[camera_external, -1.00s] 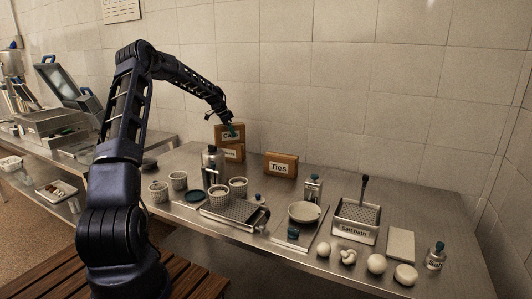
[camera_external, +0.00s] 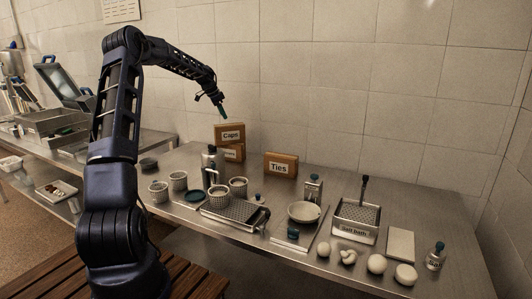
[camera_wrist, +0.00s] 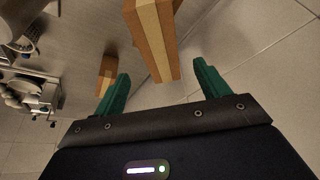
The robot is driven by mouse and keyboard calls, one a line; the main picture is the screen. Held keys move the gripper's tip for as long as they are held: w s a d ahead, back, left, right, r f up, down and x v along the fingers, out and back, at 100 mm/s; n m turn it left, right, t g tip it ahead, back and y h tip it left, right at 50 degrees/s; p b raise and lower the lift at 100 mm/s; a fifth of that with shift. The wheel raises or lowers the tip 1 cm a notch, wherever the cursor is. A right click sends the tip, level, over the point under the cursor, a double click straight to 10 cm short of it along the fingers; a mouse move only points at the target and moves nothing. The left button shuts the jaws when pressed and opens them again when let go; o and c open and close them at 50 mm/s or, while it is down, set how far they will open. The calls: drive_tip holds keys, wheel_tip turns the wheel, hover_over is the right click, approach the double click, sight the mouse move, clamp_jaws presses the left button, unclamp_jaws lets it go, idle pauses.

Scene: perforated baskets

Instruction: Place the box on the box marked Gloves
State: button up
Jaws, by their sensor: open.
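The brown box labelled Caps (camera_external: 230,134) rests on top of another brown box (camera_external: 234,153) near the wall. The lower box's label is partly hidden and I cannot read it fully; it may be the Gloves box. My gripper (camera_external: 222,112) is just above the Caps box, open and empty, apart from it. In the wrist view my green fingertips (camera_wrist: 160,88) are spread, with a brown box (camera_wrist: 152,40) beyond them. A second brown box, labelled Ties (camera_external: 281,165), stands upright to the right; a brown box in the wrist view (camera_wrist: 106,76) is probably it.
A metal bottle (camera_external: 211,160) stands in front of the stacked boxes. White perforated cups (camera_external: 238,187), a tray (camera_external: 235,213), a bowl (camera_external: 304,212) and a salt bath (camera_external: 354,222) crowd the steel table. The tiled wall is close behind. Air above the boxes is free.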

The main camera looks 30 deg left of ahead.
drive_tip(key=shift+s+a+r, duration=0.1)
drive_tip(key=shift+s+r, duration=0.1)
drive_tip(key=shift+r, duration=0.5)
drive_tip(key=s+d+r+n+y, duration=0.2)
drive_tip(key=s+d+r, duration=0.5)
drive_tip(key=s+d, duration=0.5)
drive_tip(key=s+d+r+n+y, duration=0.1)
drive_tip(key=s+d+r+n, duration=0.1)
drive_tip(key=s+d+r, duration=0.7)
drive_tip(key=s+d+f+n, duration=0.1)
drive_tip(key=s+d+f, duration=0.1)
drive_tip(key=s, duration=1)
drive_tip(key=s+d+f+n+t, duration=0.1)
drive_tip(key=s+f+n, duration=0.1)
drive_tip(key=s, duration=1)
drive_tip(key=s+d+f+n, duration=0.2)
drive_tip(key=s+f, duration=0.2)
drive_tip(key=s, duration=0.8)
drive_tip(key=shift+s+d+f, duration=0.15)
drive_tip(key=shift+d+f, duration=0.05)
drive_tip(key=shift+d, duration=0.1)
